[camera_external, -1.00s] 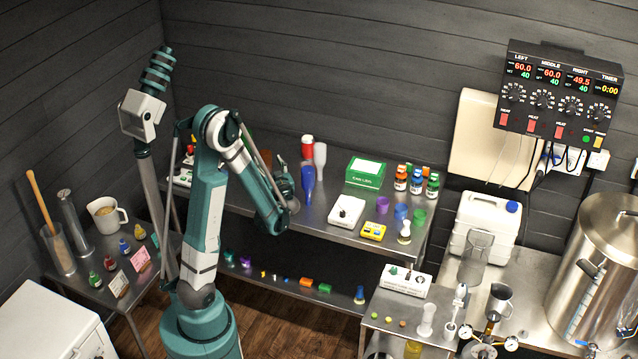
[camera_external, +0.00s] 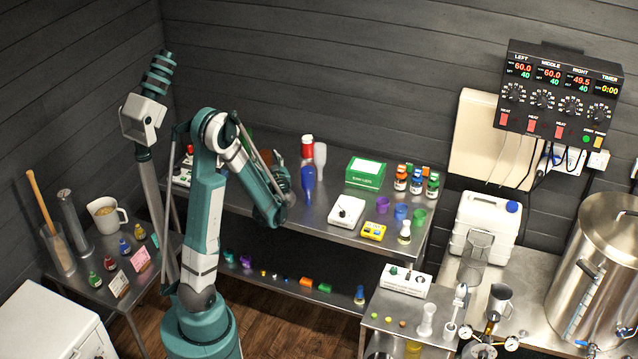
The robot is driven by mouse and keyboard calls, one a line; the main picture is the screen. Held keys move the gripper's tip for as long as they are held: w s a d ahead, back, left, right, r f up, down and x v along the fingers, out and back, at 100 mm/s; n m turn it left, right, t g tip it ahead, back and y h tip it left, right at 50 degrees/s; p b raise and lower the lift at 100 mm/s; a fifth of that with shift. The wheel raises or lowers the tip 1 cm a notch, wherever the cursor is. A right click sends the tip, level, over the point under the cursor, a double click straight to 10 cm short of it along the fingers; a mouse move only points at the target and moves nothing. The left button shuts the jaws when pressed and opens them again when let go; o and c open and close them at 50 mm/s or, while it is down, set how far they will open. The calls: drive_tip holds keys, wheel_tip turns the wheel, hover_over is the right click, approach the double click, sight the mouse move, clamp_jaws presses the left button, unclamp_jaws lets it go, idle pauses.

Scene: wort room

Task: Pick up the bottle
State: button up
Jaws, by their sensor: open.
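Several bottle-like things stand on the long metal bench, and I cannot tell which one the task means. A red-capped bottle (camera_external: 307,147) stands toward the back of the bench. In front of it is a blue bottle-shaped piece (camera_external: 309,181), with a clear one (camera_external: 320,155) beside it. Small bottles with orange, blue and green caps (camera_external: 416,181) stand at the right end. My gripper (camera_external: 287,199) is open, low over the bench just left of the blue piece. My own arm partly hides its fingers, and no held object shows.
A green box (camera_external: 366,172), a white device (camera_external: 346,212), a yellow device (camera_external: 373,231) and coloured cups (camera_external: 401,212) stand on the bench to the right. A lower shelf (camera_external: 285,286) holds small coloured pieces. Small bottles (camera_external: 124,246) stand on the left table.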

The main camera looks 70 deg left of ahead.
idle(0.5)
drive_tip(key=c, duration=1.4)
drive_tip(key=shift+r+p, duration=1.6)
drive_tip(key=shift+r, duration=3.45)
